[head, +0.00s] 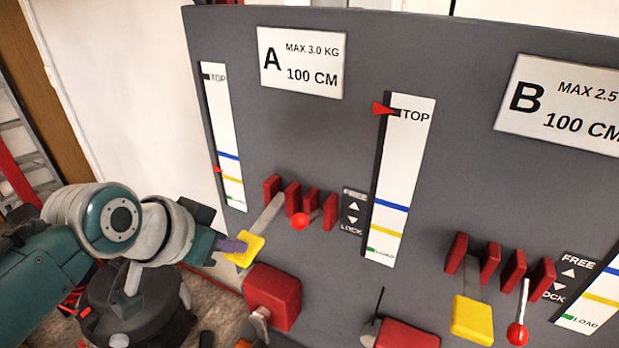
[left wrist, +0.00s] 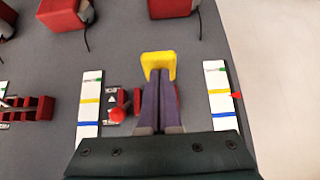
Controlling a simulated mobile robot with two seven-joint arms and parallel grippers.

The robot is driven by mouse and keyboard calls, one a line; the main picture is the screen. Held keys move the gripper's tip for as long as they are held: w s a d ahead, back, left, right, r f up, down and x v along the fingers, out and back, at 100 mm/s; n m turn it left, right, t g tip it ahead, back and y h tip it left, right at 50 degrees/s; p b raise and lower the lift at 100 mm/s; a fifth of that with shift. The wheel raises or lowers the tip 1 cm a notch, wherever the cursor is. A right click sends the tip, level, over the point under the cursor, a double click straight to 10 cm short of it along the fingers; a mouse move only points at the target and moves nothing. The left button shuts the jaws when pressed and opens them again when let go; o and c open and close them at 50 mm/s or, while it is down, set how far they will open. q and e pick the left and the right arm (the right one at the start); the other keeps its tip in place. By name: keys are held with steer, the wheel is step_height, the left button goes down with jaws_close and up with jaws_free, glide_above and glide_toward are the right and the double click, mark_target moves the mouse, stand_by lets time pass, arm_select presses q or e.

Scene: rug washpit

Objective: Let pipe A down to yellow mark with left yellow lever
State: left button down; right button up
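Panel A has a label (head: 301,63) and a left yellow lever with a yellow handle (head: 245,250), swung low; the handle also shows in the left wrist view (left wrist: 159,62). My left gripper (head: 236,246) has its purple fingers close together on this handle and looks shut on it. Left of the lever stands a scale (head: 229,120). Its red pointer (head: 216,169) sits between blue and yellow in the head view; in the left wrist view the pointer (left wrist: 237,95) is about level with the yellow mark (left wrist: 220,95). The pipe itself is not in view. My right gripper is not in view.
A red-knobbed lever (head: 301,221) stands right beside the yellow one, between red blocks. A second scale (head: 405,165) has its pointer at TOP. Panel B has its own yellow lever (head: 472,318) and red knob (head: 517,334). A red box (head: 272,296) juts out below the handle.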

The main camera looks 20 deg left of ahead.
arm_select(q)
steer(key=shift+f, duration=0.1)
stand_by(0.4)
step_height(320, 180, up, 6)
steer(key=p, duration=0.5)
steer(key=shift+f+p, duration=0.25)
steer(key=shift+p, duration=0.15)
steer(key=shift+r, duration=0.8)
steer(key=v, duration=0.8)
